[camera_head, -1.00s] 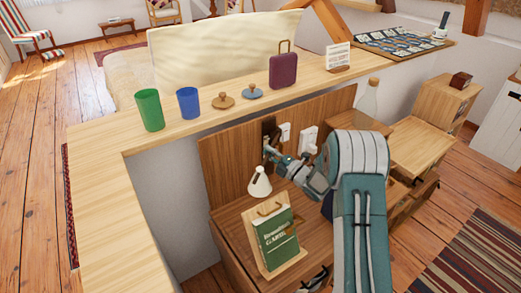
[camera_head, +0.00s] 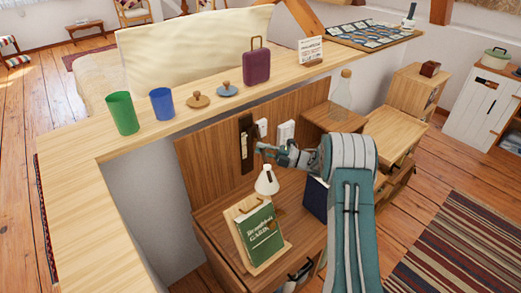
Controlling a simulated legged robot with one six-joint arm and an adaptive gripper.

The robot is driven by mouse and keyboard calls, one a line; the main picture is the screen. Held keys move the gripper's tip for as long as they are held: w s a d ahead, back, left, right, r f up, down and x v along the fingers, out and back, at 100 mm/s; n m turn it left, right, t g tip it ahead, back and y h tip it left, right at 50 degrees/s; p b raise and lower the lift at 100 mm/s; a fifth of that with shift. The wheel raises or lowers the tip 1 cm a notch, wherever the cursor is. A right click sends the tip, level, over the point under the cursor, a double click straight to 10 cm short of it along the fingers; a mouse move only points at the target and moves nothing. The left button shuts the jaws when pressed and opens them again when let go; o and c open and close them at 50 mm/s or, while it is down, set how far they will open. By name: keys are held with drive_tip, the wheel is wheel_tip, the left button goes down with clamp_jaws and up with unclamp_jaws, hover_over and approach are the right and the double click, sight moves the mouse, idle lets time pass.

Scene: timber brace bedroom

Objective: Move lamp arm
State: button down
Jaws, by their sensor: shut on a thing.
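A wall lamp has a dark upright mounting plate (camera_head: 247,143) on the wooden back panel and a white cone shade (camera_head: 266,181) hanging to the right of and below the plate. Its thin lamp arm (camera_head: 259,149) is small in view and partly hidden by my gripper. My gripper (camera_head: 265,150) comes in from the right, above the shade, and is shut on the lamp arm. The exact contact between the jaws and the arm is too small to make out.
Below the shade, a green book (camera_head: 260,232) leans on a wooden stand (camera_head: 240,235); a dark blue item (camera_head: 314,198) is beside my arm. White switches (camera_head: 285,131) are right of the plate. The ledge above holds cups (camera_head: 122,113), lids and a purple case (camera_head: 256,66).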

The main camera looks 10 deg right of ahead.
drive_tip(key=shift+w+d+r, duration=0.1)
drive_tip(key=shift+w+r, duration=0.05)
drive_tip(key=shift+r, duration=0.05)
drive_tip(key=c, duration=0.6)
unclamp_jaws()
drive_tip(key=shift+c, duration=0.2)
drive_tip(key=shift+f, duration=0.1)
drive_tip(key=v, duration=1.2)
drive_tip(key=shift+f, duration=0.15)
